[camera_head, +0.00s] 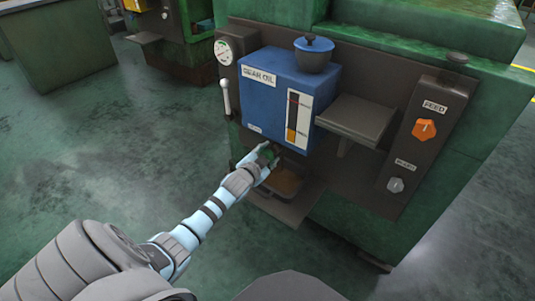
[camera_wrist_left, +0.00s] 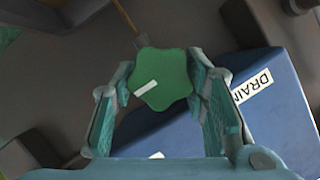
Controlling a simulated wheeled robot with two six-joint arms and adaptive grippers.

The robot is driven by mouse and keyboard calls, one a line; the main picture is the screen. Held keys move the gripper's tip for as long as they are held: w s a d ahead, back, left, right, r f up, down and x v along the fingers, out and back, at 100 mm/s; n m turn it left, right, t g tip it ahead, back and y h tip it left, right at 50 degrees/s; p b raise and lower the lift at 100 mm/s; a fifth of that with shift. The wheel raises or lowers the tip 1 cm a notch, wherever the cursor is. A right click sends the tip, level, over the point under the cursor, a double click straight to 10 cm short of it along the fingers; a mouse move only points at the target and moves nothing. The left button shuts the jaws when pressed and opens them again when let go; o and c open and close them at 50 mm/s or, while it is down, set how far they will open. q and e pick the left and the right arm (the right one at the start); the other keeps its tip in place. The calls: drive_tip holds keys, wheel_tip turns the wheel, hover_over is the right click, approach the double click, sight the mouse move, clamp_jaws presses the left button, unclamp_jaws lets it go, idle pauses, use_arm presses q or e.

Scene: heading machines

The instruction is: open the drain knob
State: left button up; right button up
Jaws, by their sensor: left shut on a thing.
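The green drain knob (camera_wrist_left: 162,80) is a lobed star shape with a white mark, and it sits between the two fingers of my left gripper (camera_wrist_left: 160,98) in the left wrist view. In the head view the knob (camera_head: 268,156) is mostly hidden by the gripper, under the blue gear oil tank (camera_head: 272,99). My left gripper (camera_head: 262,160) is shut on the knob. The tank also shows in the left wrist view (camera_wrist_left: 285,100), with a "DRAIN" label (camera_wrist_left: 252,86) beside the knob. My right gripper is not in view.
A brown-filled tray (camera_head: 285,186) lies below the knob. A grey shelf (camera_head: 358,120) sticks out right of the tank. An orange feed knob (camera_head: 424,130) and a grey knob (camera_head: 395,185) are on the right panel. A pale lever (camera_head: 226,97) hangs under the gauge (camera_head: 224,52).

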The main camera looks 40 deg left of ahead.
use_arm(q)
drive_tip(key=o, duration=1.1)
drive_tip(key=shift+o, duration=0.2)
drive_tip(key=shift+s, duration=0.25)
drive_tip(key=v, duration=1.1)
drive_tip(key=shift+s+d, duration=0.15)
drive_tip(key=shift+s, duration=0.1)
drive_tip(key=shift+r, duration=0.1)
